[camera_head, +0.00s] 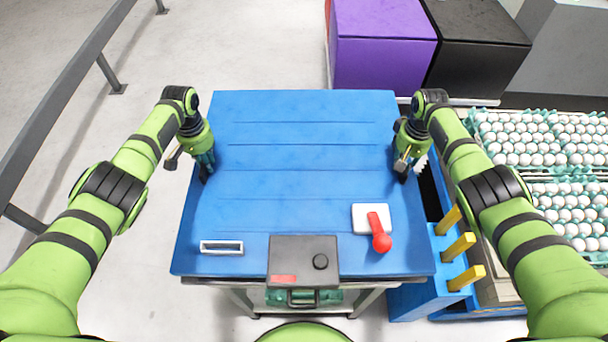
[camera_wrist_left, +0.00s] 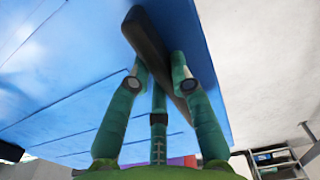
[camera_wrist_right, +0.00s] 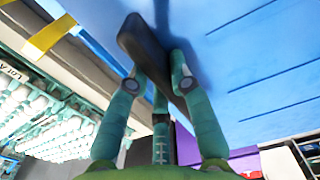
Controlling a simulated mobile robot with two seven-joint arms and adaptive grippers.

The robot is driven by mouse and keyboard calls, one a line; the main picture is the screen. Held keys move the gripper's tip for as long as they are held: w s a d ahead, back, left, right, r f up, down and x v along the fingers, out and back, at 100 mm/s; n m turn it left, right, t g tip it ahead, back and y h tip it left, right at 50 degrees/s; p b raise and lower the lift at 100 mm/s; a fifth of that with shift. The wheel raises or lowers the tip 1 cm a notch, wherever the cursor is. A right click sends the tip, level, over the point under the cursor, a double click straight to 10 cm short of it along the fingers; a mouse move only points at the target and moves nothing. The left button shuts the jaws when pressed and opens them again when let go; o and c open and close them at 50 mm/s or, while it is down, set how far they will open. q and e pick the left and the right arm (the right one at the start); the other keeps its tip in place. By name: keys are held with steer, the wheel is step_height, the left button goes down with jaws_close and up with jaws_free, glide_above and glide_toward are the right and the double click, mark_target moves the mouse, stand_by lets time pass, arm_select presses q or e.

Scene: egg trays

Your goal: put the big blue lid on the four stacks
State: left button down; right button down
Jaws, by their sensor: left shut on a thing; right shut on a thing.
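The big blue lid (camera_head: 300,150) is a wide, flat, ribbed panel that fills the middle of the head view. A dark bar handle sits on each side of it. My left gripper (camera_head: 205,170) is shut on the left handle (camera_wrist_left: 148,38). My right gripper (camera_head: 405,168) is shut on the right handle (camera_wrist_right: 143,42). The stacks of white eggs (camera_head: 560,140) in teal trays stand at the right, with their tops uncovered. They also show in the right wrist view (camera_wrist_right: 40,120). I cannot tell whether the lid rests or hangs just above its support.
A black box with a knob (camera_head: 303,258), a white plate with a red lever (camera_head: 380,235) and a white frame (camera_head: 221,247) show at the near edge. Yellow posts (camera_head: 459,247) rise at lower right. Purple (camera_head: 384,50) and black (camera_head: 475,50) boxes stand behind.

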arm_select(q)
steer(key=shift+r, duration=0.5)
arm_select(e)
steer(key=shift+r, duration=0.45)
arm_select(q)
steer(key=shift+w+f, duration=0.1)
arm_select(e)
steer(key=shift+w, duration=0.1)
